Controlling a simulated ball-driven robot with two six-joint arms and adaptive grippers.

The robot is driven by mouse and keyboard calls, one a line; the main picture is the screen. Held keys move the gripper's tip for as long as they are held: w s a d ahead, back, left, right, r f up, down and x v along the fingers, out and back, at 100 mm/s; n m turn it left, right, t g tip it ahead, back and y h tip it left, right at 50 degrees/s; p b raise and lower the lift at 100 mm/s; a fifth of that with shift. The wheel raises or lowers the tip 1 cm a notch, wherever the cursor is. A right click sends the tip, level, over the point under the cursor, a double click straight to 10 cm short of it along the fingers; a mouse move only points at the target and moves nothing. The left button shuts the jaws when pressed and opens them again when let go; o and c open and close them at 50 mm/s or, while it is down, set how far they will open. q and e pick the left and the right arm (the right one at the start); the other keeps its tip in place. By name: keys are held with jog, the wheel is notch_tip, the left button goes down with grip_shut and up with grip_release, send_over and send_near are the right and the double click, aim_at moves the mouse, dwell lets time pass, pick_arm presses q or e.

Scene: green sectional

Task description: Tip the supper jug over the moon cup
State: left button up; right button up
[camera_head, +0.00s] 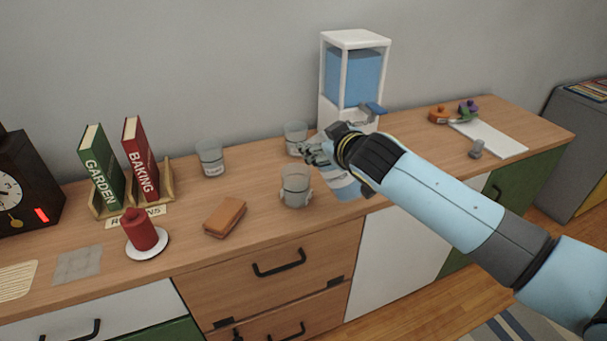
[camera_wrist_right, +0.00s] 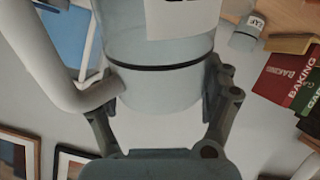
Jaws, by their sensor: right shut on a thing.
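My right gripper (camera_head: 318,151) is shut on a clear, pale jug with a white label and a dark band. The jug (camera_wrist_right: 165,85) fills the middle of the right wrist view, between the fingers, with a thick pale handle at left. A clear glass (camera_head: 295,188) stands just in front of the gripper. My left gripper is not in view.
A blue-filled dispenser (camera_head: 353,75) stands behind the gripper. An orange-brown block (camera_head: 225,216), a red candle (camera_head: 139,231) on a white saucer and a book rack (camera_head: 165,184) are at left. A white board (camera_head: 492,138) lies at right. The counter's front edge is close.

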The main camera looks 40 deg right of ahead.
jog(key=shift+w+a+f+g+p, duration=0.15)
jog(key=shift+g+p, duration=0.15)
jog(key=shift+p, duration=0.2)
jog(key=shift+f+n, duration=0.1)
jog(key=shift+n, duration=0.2)
jog(key=shift+w+p, duration=0.1)
jog(key=shift+p, duration=0.65)
jog(key=shift+f+g, duration=0.15)
jog(key=shift+g, duration=0.15)
